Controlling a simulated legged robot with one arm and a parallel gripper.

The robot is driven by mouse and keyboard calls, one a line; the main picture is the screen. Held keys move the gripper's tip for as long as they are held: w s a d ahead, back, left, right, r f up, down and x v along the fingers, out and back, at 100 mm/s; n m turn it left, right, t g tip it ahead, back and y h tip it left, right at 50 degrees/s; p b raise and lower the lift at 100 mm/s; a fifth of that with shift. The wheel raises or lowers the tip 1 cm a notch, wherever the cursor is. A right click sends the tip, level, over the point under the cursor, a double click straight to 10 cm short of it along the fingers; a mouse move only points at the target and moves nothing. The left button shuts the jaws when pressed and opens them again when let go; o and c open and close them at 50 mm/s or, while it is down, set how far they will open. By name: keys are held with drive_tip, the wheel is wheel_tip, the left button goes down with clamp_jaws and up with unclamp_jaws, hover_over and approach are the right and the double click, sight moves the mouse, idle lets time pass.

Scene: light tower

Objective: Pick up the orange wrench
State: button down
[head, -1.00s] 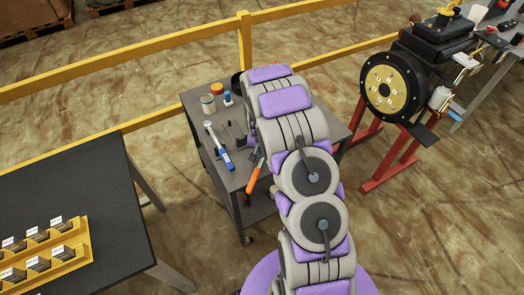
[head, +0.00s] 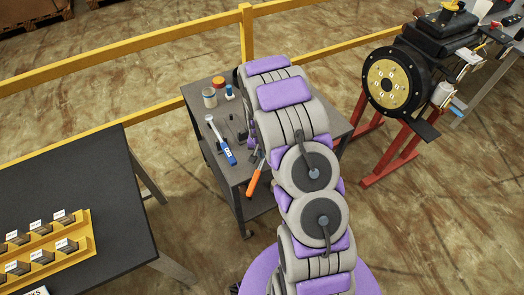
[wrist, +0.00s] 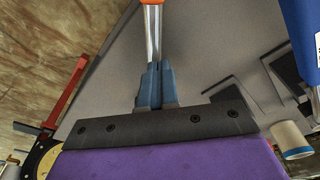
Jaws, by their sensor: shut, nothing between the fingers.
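The orange wrench (head: 254,181) lies at the front edge of the grey cart. Its orange handle sticks out past the edge, and my arm hides part of its metal end in the head view. In the wrist view, the wrench (wrist: 152,32) lies in line with my gripper (wrist: 154,68), with its metal shaft running to the blue fingertips. The fingers are close together and shut, with nothing held between them. In the head view my gripper is mostly hidden behind my arm.
On the cart (head: 207,163) lie a blue-handled wrench (head: 222,145) and several small cans and bottles (head: 210,97). A dark table (head: 75,185) with a yellow rack stands at left. A yellow railing (head: 150,45) runs behind. A red-legged machine (head: 389,82) stands at right.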

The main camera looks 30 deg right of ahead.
sight(258, 177)
drive_tip(key=s+a, duration=0.2)
drive_tip(key=s, duration=0.1)
drive_tip(key=s+a, duration=0.2)
drive_tip(key=s, duration=0.1)
drive_tip(key=s+a+p, duration=0.1)
drive_tip(key=s+a, duration=0.1)
drive_tip(key=s, duration=0.1)
drive_tip(key=shift+s+a+r, duration=0.25)
drive_tip(key=shift+a+r, duration=0.05)
drive_tip(key=shift+r, duration=0.1)
